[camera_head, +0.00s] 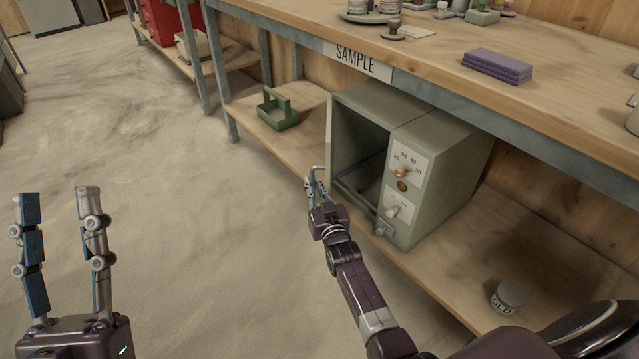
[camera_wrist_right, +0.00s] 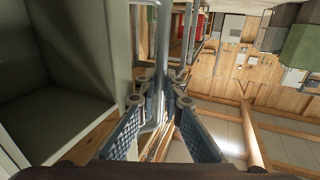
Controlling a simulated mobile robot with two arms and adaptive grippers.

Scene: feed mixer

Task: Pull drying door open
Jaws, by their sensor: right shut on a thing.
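The grey-green drying oven (camera_head: 440,170) stands on the lower shelf. Its dark chamber (camera_head: 362,150) is exposed at the front, and pale inner walls also show at left in the right wrist view (camera_wrist_right: 50,110). My right gripper (camera_head: 315,180) is at the lower left corner of the opening. In the right wrist view its fingers (camera_wrist_right: 160,105) close around an upright metal bar handle (camera_wrist_right: 163,45). The door panel itself is hard to make out in the head view. My left gripper (camera_head: 58,193) is open and empty over the floor, apart from the oven.
The wooden workbench (camera_head: 560,110) with a SAMPLE label (camera_head: 355,60) overhangs the oven. A green carrier (camera_head: 278,110) sits on the lower shelf left of it, and a small jar (camera_head: 507,297) sits to the right. The floor at left is clear.

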